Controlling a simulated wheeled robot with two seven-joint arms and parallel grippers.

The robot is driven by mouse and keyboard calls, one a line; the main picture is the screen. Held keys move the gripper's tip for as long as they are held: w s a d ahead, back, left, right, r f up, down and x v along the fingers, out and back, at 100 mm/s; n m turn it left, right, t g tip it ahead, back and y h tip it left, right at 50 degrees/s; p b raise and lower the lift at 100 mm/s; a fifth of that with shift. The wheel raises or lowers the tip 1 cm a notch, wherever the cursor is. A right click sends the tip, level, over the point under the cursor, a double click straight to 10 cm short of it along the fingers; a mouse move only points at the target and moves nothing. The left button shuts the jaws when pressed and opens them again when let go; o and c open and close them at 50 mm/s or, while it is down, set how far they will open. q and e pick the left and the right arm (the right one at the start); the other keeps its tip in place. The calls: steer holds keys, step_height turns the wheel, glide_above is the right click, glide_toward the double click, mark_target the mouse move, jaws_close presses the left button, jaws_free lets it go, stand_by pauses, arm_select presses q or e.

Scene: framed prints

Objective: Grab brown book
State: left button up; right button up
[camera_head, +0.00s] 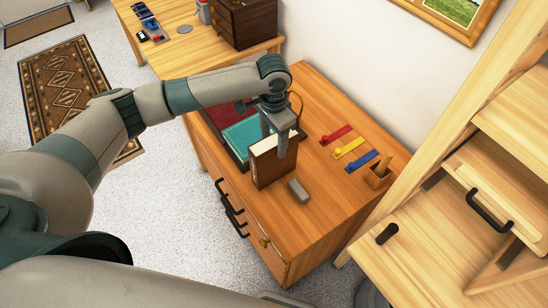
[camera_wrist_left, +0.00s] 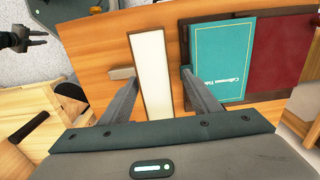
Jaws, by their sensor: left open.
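The brown book (camera_head: 273,162) stands upright on the wooden cabinet top, with its white page edges facing up. My left gripper (camera_head: 275,137) is open and points down over the book. In the left wrist view the brown book (camera_wrist_left: 153,65) lies between the two spread fingers of the left gripper (camera_wrist_left: 160,80), one finger on each side. I cannot tell whether either finger touches a cover. What looks like my right gripper (camera_wrist_left: 35,39) shows small at the upper left of the left wrist view; its jaw state is unclear.
A teal book (camera_head: 243,137) and a dark red book (camera_head: 217,116) lie in a dark tray beside the brown book. A small grey block (camera_head: 298,190) is near its front. Red, yellow (camera_head: 350,147) and blue hooks and a wooden holder (camera_head: 377,177) are to the right.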

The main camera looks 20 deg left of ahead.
mark_target(274, 159)
arm_select(q)
steer(key=f, duration=0.1)
steer(key=f+p, duration=0.1)
steer(key=f, duration=0.1)
steer(key=shift+s+d, duration=0.15)
steer(key=shift+s, duration=0.15)
steer(key=shift+f+p, duration=0.3)
steer(key=shift+f, duration=0.35)
steer(key=shift+w, duration=0.1)
jaws_close()
